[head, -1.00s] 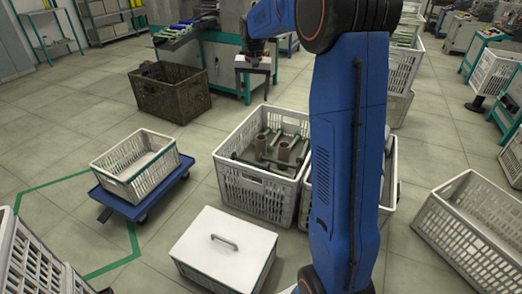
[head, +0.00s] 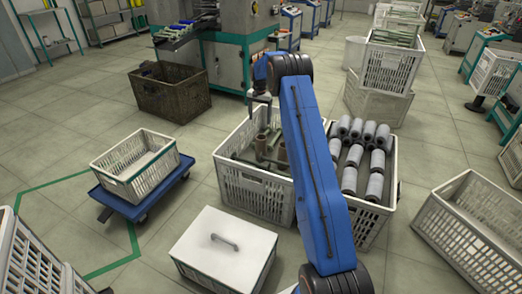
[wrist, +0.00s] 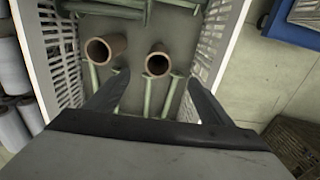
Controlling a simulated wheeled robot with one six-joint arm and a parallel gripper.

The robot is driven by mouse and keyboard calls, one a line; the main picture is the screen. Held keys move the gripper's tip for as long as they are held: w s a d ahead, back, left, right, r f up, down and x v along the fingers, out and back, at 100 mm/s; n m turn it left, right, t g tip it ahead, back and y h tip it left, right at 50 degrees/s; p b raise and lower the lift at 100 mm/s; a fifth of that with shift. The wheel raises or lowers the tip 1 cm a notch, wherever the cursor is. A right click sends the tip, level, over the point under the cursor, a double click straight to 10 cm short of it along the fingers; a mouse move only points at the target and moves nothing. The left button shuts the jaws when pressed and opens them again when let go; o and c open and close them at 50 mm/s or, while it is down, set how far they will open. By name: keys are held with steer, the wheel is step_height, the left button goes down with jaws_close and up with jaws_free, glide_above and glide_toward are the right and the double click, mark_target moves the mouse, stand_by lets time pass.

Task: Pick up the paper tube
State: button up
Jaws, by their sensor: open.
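Two brown paper tubes stand upright in a white crate (head: 252,192). One paper tube (head: 281,154) and the other paper tube (head: 262,143) show in the head view. The wrist view shows one tube (wrist: 103,51) left of my fingers and the other tube (wrist: 158,65) ahead, between the fingertip lines. My gripper (wrist: 157,76) is open and empty, pointing down into the crate above the tubes. In the head view my gripper (head: 261,112) hangs over the crate's far part, partly hidden by my arm.
Several pale green bobbins (wrist: 149,97) lie on the crate floor around the tubes. A neighbouring crate (head: 370,228) holds several grey wound bobbins (head: 348,180). A white lidded box (head: 222,245), a blue dolly (head: 128,205) with a crate and a brown bin (head: 175,100) stand nearby.

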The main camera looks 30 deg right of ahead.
mark_target(261, 143)
steer(key=f, duration=1.3)
steer(key=d+f, duration=0.1)
steer(key=f, duration=0.5)
steer(key=shift+w+f, duration=0.25)
steer(key=shift+w, duration=0.05)
steer(key=shift+c, duration=0.4)
steer(key=c, duration=1.1)
steer(key=shift+r, duration=0.15)
